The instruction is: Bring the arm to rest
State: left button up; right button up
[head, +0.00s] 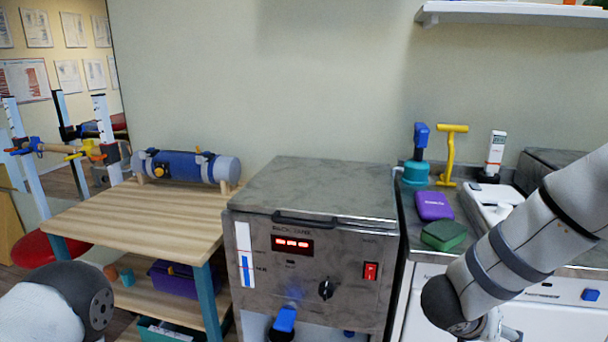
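My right arm (510,245) comes in from the right edge, in front of the white cabinet and counter. Only a small part of its gripper (490,326) shows at the bottom edge, and its fingertips are cut off, so I cannot tell whether it is open or shut. My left arm (65,305) shows only as a rounded link in the bottom left corner. The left gripper is out of the picture.
A steel tank with a lid (325,185), red display and blue tap (284,320) stands in the middle. A wooden shelf cart (120,215) bearing a blue roller (185,166) is at left. The right counter holds a purple block (434,205) and green block (443,235).

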jog(key=s+a+f+n+g+y, duration=0.1)
jog(key=s+a+f+n+y, duration=0.15)
jog(key=s+f, duration=0.6)
jog(key=s+a+f+n+y, duration=0.2)
jog(key=s+a+f+n, duration=0.1)
jog(key=s+f, duration=0.6)
jog(key=s+a+n+g+y, duration=0.1)
jog(key=s+a+g, duration=0.1)
jog(key=s, duration=0.9)
jog(key=s+a+g+y, duration=0.2)
jog(key=s+g, duration=0.1)
jog(key=s, duration=0.9)
jog(key=shift+a+f+n+g, duration=0.15)
jog(key=shift+a+n+g, duration=0.1)
jog(key=shift+n+g, duration=0.15)
jog(key=shift+y, duration=0.25)
